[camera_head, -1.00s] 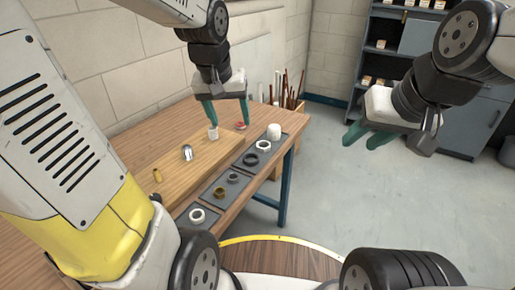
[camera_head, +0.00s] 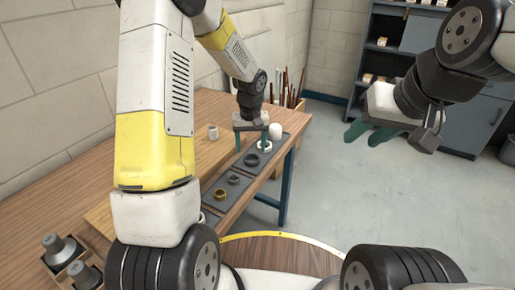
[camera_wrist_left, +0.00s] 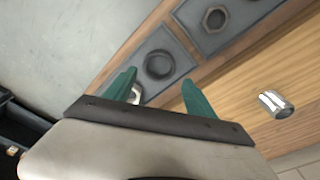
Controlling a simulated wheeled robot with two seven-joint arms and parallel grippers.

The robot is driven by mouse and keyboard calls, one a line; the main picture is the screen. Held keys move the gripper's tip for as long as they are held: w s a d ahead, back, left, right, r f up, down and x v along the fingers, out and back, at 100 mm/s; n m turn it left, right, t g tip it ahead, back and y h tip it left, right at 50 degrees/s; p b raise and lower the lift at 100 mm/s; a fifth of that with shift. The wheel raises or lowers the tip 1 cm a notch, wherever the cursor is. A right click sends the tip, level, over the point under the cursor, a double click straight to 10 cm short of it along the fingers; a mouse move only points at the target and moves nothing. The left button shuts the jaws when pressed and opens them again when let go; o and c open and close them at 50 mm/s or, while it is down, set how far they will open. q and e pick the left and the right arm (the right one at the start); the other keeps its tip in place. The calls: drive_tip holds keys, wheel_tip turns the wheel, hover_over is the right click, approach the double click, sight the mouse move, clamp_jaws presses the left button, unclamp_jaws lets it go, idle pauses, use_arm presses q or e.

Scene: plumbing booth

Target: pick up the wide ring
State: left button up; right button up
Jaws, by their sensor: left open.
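Two rings lie at the far end of the row of dark trays: a dark ring (camera_head: 251,160) and a white ring (camera_head: 266,146). I cannot tell which is the wide ring. My left gripper (camera_head: 252,143) is open and empty, pointing down above these trays. In the left wrist view, the dark ring (camera_wrist_left: 159,65) shows just beyond the gap between the fingertips (camera_wrist_left: 160,80). The white ring (camera_wrist_left: 136,96) is mostly hidden by one finger there. My right gripper (camera_head: 369,135) is open, held out over the floor at the right, away from the table.
Nearer trays hold a dark nut (camera_head: 233,179) and a brass nut (camera_head: 221,194). A white cylinder (camera_head: 275,131) stands behind the rings. Grey fittings (camera_head: 66,250) sit at lower left.

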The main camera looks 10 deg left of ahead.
sight(252, 161)
use_arm(q)
drive_tip(key=f, duration=0.5)
drive_tip(key=shift+w+d, duration=0.1)
drive_tip(key=shift+w, duration=0.1)
drive_tip(key=shift+r, duration=0.1)
drive_tip(key=c, duration=1.1)
drive_tip(key=shift+r, duration=0.1)
